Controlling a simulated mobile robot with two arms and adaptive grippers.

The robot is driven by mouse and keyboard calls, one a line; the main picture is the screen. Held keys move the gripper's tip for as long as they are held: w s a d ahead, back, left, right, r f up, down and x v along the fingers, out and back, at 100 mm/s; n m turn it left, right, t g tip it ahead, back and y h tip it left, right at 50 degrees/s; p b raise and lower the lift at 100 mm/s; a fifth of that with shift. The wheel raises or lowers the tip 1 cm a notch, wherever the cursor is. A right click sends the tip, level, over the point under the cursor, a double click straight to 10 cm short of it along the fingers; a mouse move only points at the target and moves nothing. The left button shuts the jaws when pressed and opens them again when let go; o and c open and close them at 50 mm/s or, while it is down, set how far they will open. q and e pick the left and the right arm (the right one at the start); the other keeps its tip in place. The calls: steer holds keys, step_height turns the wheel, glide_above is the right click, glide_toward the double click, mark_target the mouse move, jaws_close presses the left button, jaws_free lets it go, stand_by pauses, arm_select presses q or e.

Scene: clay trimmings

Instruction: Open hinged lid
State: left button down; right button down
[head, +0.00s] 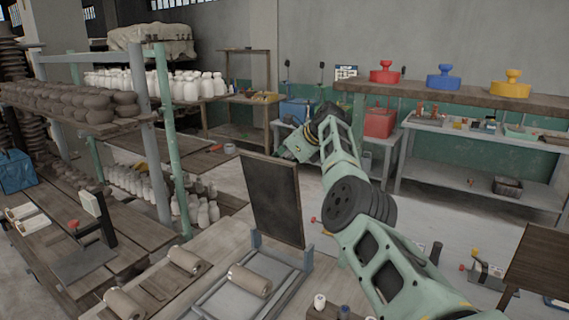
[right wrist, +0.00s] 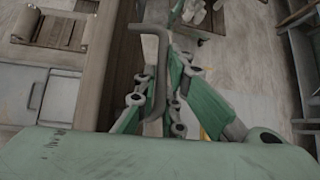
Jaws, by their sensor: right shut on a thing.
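A dark panel in a wooden frame (head: 274,200) stands upright, slightly tilted, at the back of a grey tray-like frame (head: 221,300) in the head view. It looks hinged at its lower posts; whether it is the task's lid I cannot tell. My right gripper (head: 288,154) is beyond and above this panel, its fingertips small and hard to make out. In the right wrist view, the green fingers of my right gripper (right wrist: 163,88) are shut on a grey bent handle (right wrist: 157,62). What the handle is fixed to is unclear. My left gripper is not in view.
Rolls (head: 249,281) lie on the tray and the bench beside it. A shelf with white bottles (head: 186,88) and brown pots (head: 72,103) stands left. A blue bin (head: 293,110) and a red bin (head: 380,123) stand behind my right arm. Pale floor lies right of the panel.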

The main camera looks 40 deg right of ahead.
steer(key=shift+a+f, duration=0.1)
steer(key=shift+a, duration=0.05)
steer(key=c, duration=1.8)
jaws_free()
steer(key=shift+c, duration=0.2)
steer(key=shift+s+d+r, duration=0.2)
steer(key=shift+s+r, duration=0.1)
steer(key=shift+r, duration=0.15)
steer(key=v, duration=0.4)
steer(key=s+d, duration=0.2)
steer(key=s, duration=0.9)
steer(key=shift+s+d, duration=0.3)
steer(key=shift+s, duration=0.05)
steer(key=shift+f, duration=0.15)
